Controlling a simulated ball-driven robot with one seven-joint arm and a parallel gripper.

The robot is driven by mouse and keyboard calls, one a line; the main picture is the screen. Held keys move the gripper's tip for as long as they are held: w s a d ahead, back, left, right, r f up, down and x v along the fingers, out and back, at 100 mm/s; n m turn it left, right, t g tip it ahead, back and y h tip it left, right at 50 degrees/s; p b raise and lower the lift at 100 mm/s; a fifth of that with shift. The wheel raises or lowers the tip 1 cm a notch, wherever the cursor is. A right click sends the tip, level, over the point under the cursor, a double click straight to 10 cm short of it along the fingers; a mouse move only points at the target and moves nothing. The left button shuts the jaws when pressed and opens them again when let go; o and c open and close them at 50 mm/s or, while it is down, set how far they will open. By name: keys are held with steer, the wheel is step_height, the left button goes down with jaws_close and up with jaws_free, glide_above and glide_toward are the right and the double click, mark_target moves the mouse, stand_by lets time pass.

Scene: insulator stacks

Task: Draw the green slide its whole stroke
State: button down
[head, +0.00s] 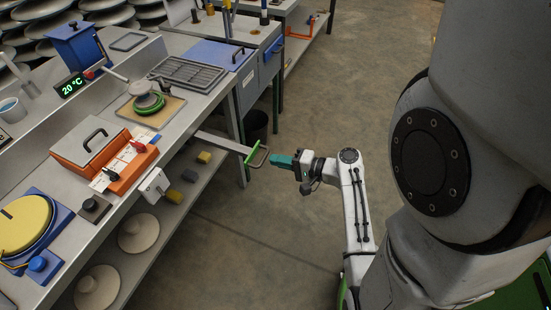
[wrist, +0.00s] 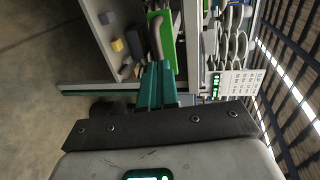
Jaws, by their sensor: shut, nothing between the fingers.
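The green slide (head: 251,155) has a green front plate with a metal handle (head: 266,157). It stands out from the bench's front edge on a pale grey bar (head: 220,142). In the wrist view the green plate (wrist: 166,22) and the curved handle (wrist: 155,38) lie just beyond my fingertips. My gripper (head: 273,160), with teal fingers, is shut and empty right by the handle's outer end; the fingers also show in the wrist view (wrist: 156,66). I cannot tell whether the fingertips touch the handle.
The workbench (head: 205,103) carries an orange unit (head: 128,163), a green round device (head: 148,103) and a tray grid (head: 188,73). A lower shelf (head: 172,207) holds yellow and grey blocks and pale discs. A dark bin (head: 256,125) stands behind the slide. The floor around my gripper is clear.

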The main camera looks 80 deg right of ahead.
mark_target(217, 140)
steer(key=shift+w+d+f, duration=0.15)
steer(key=shift+w+d, duration=0.05)
steer(key=shift+w, duration=0.4)
steer(key=r+x, duration=0.1)
steer(key=x, duration=0.5)
steer(key=r+b+x, duration=0.1)
steer(key=x, duration=0.5)
steer(key=r+x, duration=0.1)
steer(key=x, duration=0.6)
steer(key=shift+w+d+r, duration=0.1)
steer(key=shift+w+r, duration=0.35)
steer(key=shift+w, duration=0.05)
steer(key=shift+w, duration=0.1)
steer(key=v, duration=1.1)
steer(key=shift+s, duration=0.2)
